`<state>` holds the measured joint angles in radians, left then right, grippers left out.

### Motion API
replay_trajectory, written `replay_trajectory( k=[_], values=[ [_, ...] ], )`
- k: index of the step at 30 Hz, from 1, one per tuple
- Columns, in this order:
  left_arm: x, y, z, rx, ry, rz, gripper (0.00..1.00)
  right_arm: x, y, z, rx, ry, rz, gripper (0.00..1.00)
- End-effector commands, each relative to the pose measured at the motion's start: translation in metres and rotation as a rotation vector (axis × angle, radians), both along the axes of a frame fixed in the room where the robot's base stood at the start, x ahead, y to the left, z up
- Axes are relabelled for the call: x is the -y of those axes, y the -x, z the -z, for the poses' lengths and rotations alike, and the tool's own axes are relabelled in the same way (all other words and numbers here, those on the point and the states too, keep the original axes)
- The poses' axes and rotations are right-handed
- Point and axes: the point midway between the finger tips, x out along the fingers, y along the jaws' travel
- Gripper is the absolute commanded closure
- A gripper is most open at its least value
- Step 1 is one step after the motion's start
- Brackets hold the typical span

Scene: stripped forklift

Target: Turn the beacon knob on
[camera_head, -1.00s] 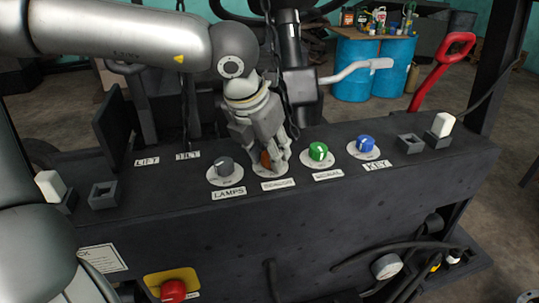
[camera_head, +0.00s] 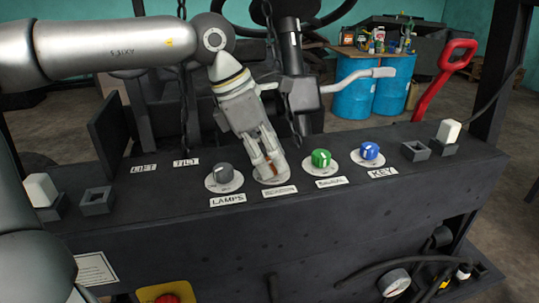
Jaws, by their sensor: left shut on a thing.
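The beacon knob (camera_head: 274,171) is orange-brown and sits on a pale round plate on the dark control panel (camera_head: 330,225), between the grey lamps knob and the green knob. My left gripper (camera_head: 268,166) reaches down to it from above. Its fingers are shut on the knob and hide most of it, so only a narrow orange strip shows between them. The label in front of it (camera_head: 279,191) is too blurred to read surely. My right gripper is out of view.
The grey lamps knob (camera_head: 223,174) is close on the left, the green knob (camera_head: 321,159) close on the right, then the blue key knob (camera_head: 370,151). A red handle (camera_head: 447,75) rises at the right.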

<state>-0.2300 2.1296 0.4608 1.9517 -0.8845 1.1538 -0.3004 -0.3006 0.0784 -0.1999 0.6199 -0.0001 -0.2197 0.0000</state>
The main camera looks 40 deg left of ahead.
Motion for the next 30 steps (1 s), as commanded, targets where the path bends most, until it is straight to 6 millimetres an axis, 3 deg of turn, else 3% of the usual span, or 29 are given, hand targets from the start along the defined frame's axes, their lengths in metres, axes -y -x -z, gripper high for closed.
replay_trajectory(
  k=[9, 25, 26, 30],
  values=[
    [-0.0009, -0.0019, -0.0023, 0.006, -0.001, 0.121, 0.91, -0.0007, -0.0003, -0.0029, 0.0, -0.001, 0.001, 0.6],
    [-0.0007, -0.0021, -0.0026, 0.008, -0.002, 0.146, 0.91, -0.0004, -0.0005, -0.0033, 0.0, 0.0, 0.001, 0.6],
    [-0.0007, -0.0021, -0.0026, 0.008, -0.002, 0.146, 0.65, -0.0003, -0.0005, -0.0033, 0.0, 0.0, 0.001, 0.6],
    [-0.0007, -0.0018, -0.002, 0.007, -0.002, 0.146, 0.47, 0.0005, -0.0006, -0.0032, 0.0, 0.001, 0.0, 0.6]
  ],
)
